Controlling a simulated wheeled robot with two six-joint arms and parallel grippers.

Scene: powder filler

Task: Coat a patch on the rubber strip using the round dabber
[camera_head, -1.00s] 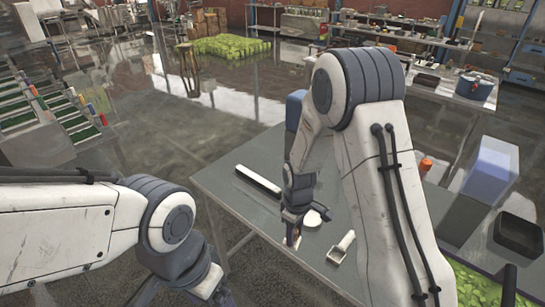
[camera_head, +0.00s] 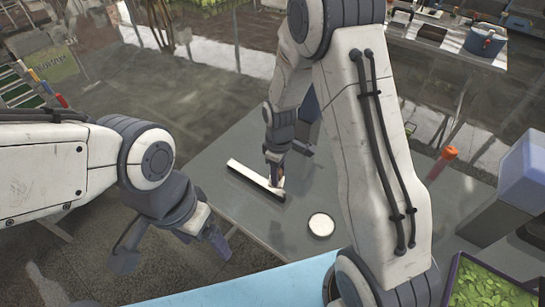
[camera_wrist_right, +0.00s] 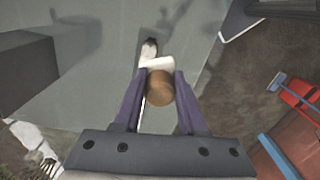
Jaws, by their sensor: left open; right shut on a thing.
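The rubber strip (camera_head: 256,179), a long bar with a white top and dark side, lies on the grey table in the head view. My right gripper (camera_head: 276,172) is over the strip's right part, shut on the round dabber. The dabber's brown round handle (camera_wrist_right: 160,88) sits between its fingers in the right wrist view, with a white piece just beyond it. Whether the dabber touches the strip is hard to tell. A round white dish (camera_head: 321,225) lies on the table right of the strip. My left gripper (camera_head: 216,241) is open and empty, off the table's left edge.
The grey table (camera_head: 226,205) is clear around the dish. A bottle with an orange top (camera_head: 446,158) and a bluish box (camera_head: 515,185) stand to the right. A tray of green leaves (camera_head: 495,280) is at lower right. A light blue surface (camera_head: 240,292) lies in front.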

